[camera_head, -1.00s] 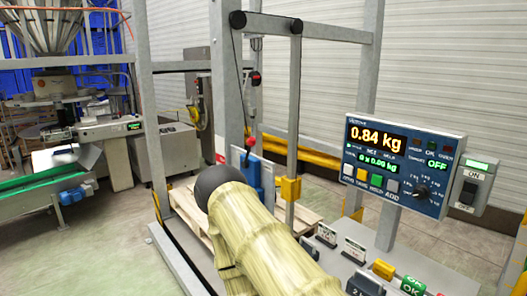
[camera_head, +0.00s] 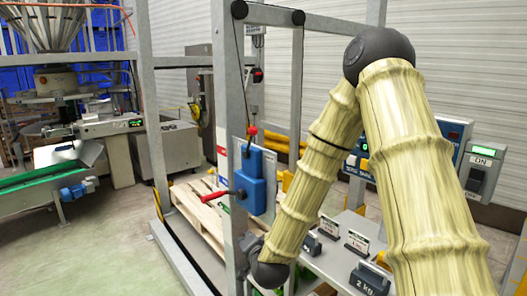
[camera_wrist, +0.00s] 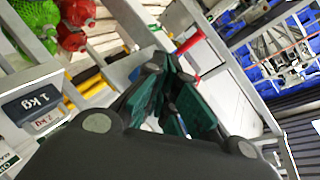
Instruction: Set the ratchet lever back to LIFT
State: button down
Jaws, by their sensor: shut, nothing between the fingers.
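The blue ratchet housing (camera_head: 256,182) sits on the upright frame in the head view. A lever with a red ball knob (camera_head: 251,131) rises from its top, and a red-gripped handle (camera_head: 222,196) sticks out to its left. I cannot read a LIFT mark. My gripper (camera_wrist: 175,90) is shut and empty in the wrist view, its green finger pads together. A red bar (camera_wrist: 189,44) shows just beyond the fingertips, apparently the handle; whether they touch is unclear. In the head view my gripper is mostly hidden low beside the post, below the housing.
A grey upright post (camera_head: 228,110) stands close to the housing. Weights, including a 2 kg block (camera_head: 369,281), stand on the bench at lower right. A wooden pallet (camera_head: 200,215) lies behind the frame.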

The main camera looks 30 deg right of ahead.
jog(key=d+r+m+t+h, duration=0.1)
jog(key=d+r+m+h, duration=0.1)
jog(key=r, duration=0.6)
jog(key=d+r+m+t+h+b, duration=0.1)
jog(key=d+r+m+h, duration=0.1)
jog(key=d+r+m, duration=0.3)
jog(key=d+r+m+t+h+b, duration=0.1)
jog(key=d+r+m+h, duration=0.1)
jog(key=r, duration=0.9)
jog(key=shift+d+m+t, duration=0.3)
jog(key=shift+d+m, duration=0.6)
jog(key=shift+d, duration=0.15)
jog(key=shift+w+r, duration=0.1)
jog(key=shift+w, duration=0.1)
jog(key=w+a+p+x, duration=0.1)
jog(key=p+x, duration=0.4)
jog(key=x, duration=0.7)
jog(key=shift+w+a+r, duration=0.3)
jog(key=shift+a+r, duration=0.05)
jog(key=shift+a, duration=0.05)
jog(key=shift+w+a+r+p, duration=0.1)
jog(key=shift+p, duration=0.2)
